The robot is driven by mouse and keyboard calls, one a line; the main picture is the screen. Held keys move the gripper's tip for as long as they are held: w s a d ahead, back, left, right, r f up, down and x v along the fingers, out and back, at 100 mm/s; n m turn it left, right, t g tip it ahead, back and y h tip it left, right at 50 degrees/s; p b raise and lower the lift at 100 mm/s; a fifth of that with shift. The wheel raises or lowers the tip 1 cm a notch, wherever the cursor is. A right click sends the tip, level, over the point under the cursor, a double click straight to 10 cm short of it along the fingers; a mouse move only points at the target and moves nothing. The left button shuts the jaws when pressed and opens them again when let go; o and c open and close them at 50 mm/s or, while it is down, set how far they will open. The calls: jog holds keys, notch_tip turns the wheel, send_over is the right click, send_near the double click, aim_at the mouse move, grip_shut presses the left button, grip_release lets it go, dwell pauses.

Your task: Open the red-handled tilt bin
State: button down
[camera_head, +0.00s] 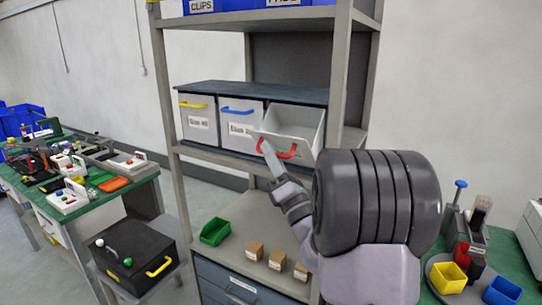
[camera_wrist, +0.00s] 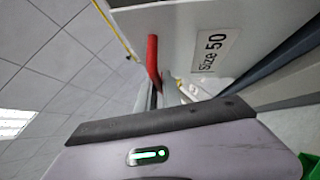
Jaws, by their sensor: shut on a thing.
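The red-handled tilt bin (camera_head: 297,122) is the right one of three grey bins on the rack's middle shelf. Its front is tilted outward and its empty inside shows from above. Its red handle (camera_head: 288,152) is on the tilted front. My gripper (camera_head: 268,149) reaches up to the left part of this handle and is shut on it. My arm covers part of the shelf to the lower right.
A yellow-handled bin (camera_head: 198,118) and a blue-handled bin (camera_head: 240,122) stand shut to the left. Below are a green bin (camera_head: 215,232) and small brown boxes (camera_head: 254,250). A rack post (camera_head: 340,75) is close on the right. Cluttered benches flank the rack.

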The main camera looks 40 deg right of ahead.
jog(key=c, duration=1.5)
grip_release()
jog(key=b+v, duration=0.9)
jog(key=v, duration=0.8)
jog(key=shift+s+b, duration=0.15)
jog(key=shift+b, duration=0.15)
